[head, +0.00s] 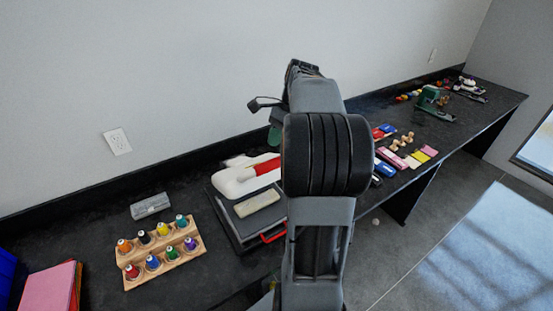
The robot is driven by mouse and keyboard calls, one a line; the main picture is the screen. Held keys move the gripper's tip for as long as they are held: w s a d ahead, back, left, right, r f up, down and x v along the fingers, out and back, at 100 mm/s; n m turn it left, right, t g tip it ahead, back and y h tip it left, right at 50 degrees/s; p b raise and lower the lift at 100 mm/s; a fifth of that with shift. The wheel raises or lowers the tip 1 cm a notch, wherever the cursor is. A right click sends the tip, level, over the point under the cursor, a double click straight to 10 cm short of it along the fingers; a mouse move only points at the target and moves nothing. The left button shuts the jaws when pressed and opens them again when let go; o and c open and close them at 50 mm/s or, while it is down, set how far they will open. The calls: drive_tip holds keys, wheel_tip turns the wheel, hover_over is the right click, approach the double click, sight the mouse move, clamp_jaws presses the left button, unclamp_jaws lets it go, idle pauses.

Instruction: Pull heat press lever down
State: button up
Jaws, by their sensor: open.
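The heat press (236,220) stands on the black counter left of my arm. It has a flat dark base, a white upper part (232,185) and a red grip (265,166) that runs behind my arm. A red handle (273,237) shows at the front edge of the base. My arm hides the right side of the press, so the lever's full shape and position are unclear. My gripper (267,104) shows only in part, above and behind the press in the picture. It is open, and I see nothing in it. It appears apart from the red grip.
Pink sheets (50,289) lie at far left. Stamps and coloured pads (414,160) and a green machine (432,101) are to the right. Open floor (440,240) lies right.

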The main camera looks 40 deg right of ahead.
sight(276, 159)
drive_tip(key=shift+x, duration=2.5)
drive_tip(key=shift+c, duration=0.5)
clamp_jaws()
